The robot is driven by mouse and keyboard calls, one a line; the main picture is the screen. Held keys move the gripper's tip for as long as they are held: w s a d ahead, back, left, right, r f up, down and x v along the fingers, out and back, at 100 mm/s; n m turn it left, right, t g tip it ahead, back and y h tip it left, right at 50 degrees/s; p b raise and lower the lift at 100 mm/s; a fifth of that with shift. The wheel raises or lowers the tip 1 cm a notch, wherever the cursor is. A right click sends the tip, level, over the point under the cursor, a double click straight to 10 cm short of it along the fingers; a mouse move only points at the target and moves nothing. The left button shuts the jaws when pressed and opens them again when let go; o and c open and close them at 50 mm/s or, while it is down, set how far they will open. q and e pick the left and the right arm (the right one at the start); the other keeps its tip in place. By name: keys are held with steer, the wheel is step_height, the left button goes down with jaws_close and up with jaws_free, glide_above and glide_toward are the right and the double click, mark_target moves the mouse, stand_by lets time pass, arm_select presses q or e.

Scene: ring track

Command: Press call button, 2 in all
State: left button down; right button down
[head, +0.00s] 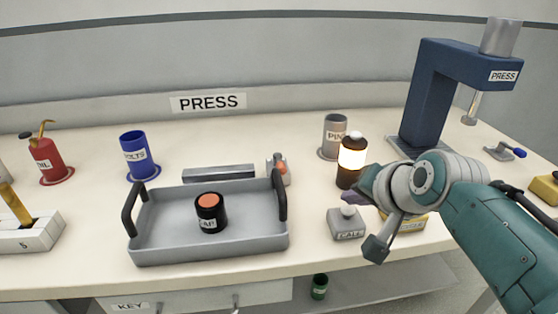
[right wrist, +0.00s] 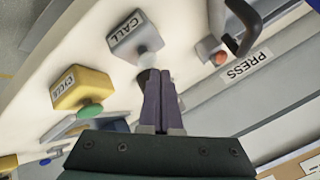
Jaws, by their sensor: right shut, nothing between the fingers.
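The call button is a small grey box (head: 346,228) labelled CALL, with a pale knob on top, at the front of the bench. In the right wrist view the same box (right wrist: 132,36) shows with its whitish knob (right wrist: 147,62). My right gripper (head: 352,198) has its dark purple fingers shut and empty, right by the knob. In the right wrist view the fingertips (right wrist: 159,74) overlap the knob's edge; I cannot tell whether they touch it. My left gripper is not in view.
A yellow box (right wrist: 80,90) with a green button stands beside the call box. A grey tray (head: 150,253) holding a black can with an orange top (head: 210,218) lies to the left. The blue press (head: 430,95) stands at the back right.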

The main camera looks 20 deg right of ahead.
mark_target(350, 215)
steer(key=shift+f, duration=0.1)
stand_by(0.3)
steer(key=shift+f+b, duration=0.4)
steer(key=shift+f, duration=0.2)
stand_by(0.4)
steer(key=shift+r, duration=0.1)
steer(key=shift+r+p, duration=1)
steer(key=shift+p, duration=0.2)
step_height(350, 215, up, 5)
steer(key=p, duration=0.5)
